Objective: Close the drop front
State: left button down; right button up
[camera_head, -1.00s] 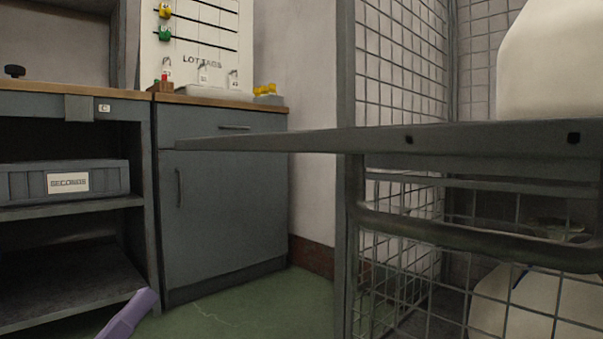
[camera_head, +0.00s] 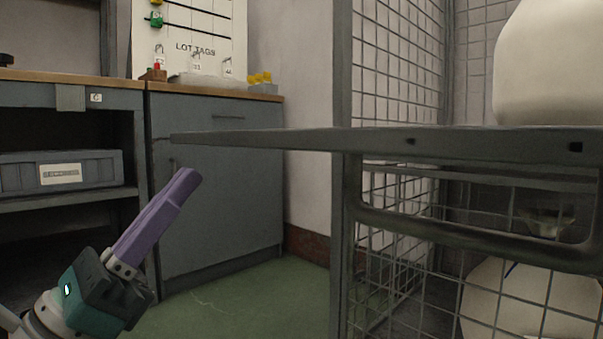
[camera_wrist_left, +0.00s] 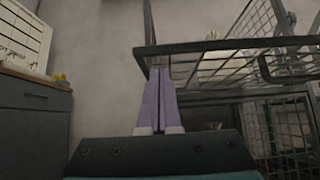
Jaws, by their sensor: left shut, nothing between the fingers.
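The drop front (camera_head: 300,139) is a dark grey panel seen nearly edge-on in the head view, lying about level and sticking out from the wire cage. In the left wrist view a grey frame bar (camera_wrist_left: 220,46), which looks like part of it, crosses above the fingertips. My left gripper (camera_head: 188,175) has purple fingers, shut and empty. It points up and right, below the panel's left end in the head view. In the left wrist view the fingertips (camera_wrist_left: 160,66) appear just under the bar; I cannot tell whether they touch. My right gripper is not in view.
The wire cage (camera_head: 398,80) holds pale, bulky bundles (camera_head: 550,65). A grey cabinet (camera_head: 220,190) stands behind my left gripper, with a shelf unit (camera_head: 60,207) holding a grey bin (camera_head: 100,170) to its left. Green floor (camera_head: 255,310) is clear below.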

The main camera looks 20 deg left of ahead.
pick_arm(q)
jog(key=shift+s+r, duration=0.15)
jog(key=shift+r, duration=0.7)
